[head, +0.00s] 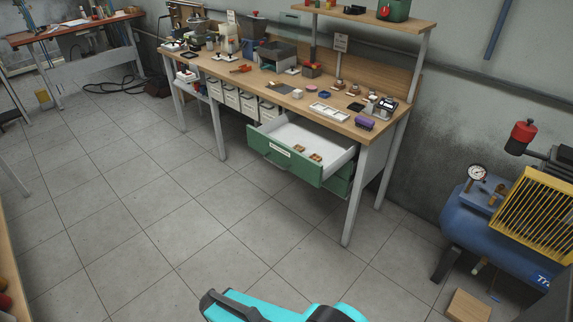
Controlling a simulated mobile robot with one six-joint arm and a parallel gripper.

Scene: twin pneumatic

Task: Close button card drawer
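A drawer with a green front (284,157) and a white inside stands pulled out from under the right part of the workbench. A pale label is on its front, too small to read. A few small brown items (307,155) lie inside. Another green drawer front (338,188) shows below it, partly hidden. I cannot tell from a label which is the button card drawer. My cyan arm shows at the bottom edge, well apart from the drawer. My gripper is not in view.
The workbench (272,90) carries tools and small parts, with pale bins (241,103) underneath. A bench leg (354,207) stands right of the drawer. A blue compressor (467,215) and a wooden block (468,306) are at the right. The tiled floor before the drawer is clear.

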